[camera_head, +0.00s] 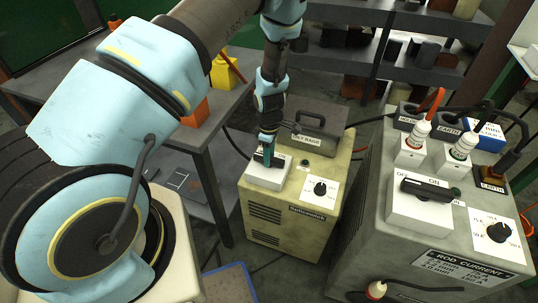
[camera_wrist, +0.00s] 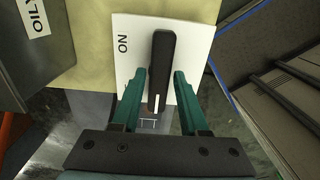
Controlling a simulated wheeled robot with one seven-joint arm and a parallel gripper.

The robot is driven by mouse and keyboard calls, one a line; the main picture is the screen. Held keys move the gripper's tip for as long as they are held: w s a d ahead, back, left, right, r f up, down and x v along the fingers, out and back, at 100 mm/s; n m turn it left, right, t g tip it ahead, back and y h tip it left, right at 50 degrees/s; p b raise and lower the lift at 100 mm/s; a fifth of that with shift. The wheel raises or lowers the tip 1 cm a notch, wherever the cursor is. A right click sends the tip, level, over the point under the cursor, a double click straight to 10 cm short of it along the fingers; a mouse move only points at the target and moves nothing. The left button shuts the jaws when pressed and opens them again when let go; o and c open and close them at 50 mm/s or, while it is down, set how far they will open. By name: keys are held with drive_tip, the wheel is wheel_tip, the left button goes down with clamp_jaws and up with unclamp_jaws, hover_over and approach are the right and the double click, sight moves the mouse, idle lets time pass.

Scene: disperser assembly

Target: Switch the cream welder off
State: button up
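The cream welder (camera_head: 262,222) stands in the middle of the head view. A white switch plate (camera_head: 268,180) is on its top left. In the wrist view the plate (camera_wrist: 132,40) carries a black lever (camera_wrist: 161,65) and a rotated "ON" beside the lever's far part. My gripper (camera_head: 267,157) is over the plate, its green fingers pointing down. In the wrist view my gripper (camera_wrist: 161,75) has one finger on each side of the lever, with a gap at the right finger; contact on the left is unclear.
A black "OILY RAGS" box (camera_head: 318,128) sits behind on the cream welder, close to my gripper. A dial (camera_head: 320,189) is at its front right. A grey welder (camera_head: 370,215) with its own black lever (camera_head: 428,188) and cables stands at right. A table (camera_head: 206,135) stands left.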

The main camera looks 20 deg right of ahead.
drive_tip(key=shift+o, duration=1.2)
drive_tip(key=shift+r, duration=0.1)
wheel_tip(320, 180, up, 11)
drive_tip(key=b, duration=0.1)
drive_tip(key=s+a+r+m, duration=0.1)
drive_tip(key=a+r+m, duration=0.2)
drive_tip(key=a+r, duration=0.3)
drive_tip(key=s+a+r+m+t, duration=0.1)
drive_tip(key=a+r+m, duration=0.3)
drive_tip(key=a, duration=1)
drive_tip(key=s+a+r+m, duration=0.2)
drive_tip(key=a+r+m, duration=0.1)
drive_tip(key=a+r, duration=0.7)
drive_tip(key=shift+a+m+t, duration=0.15)
drive_tip(key=shift+m+t, duration=0.15)
drive_tip(key=shift+m, duration=0.1)
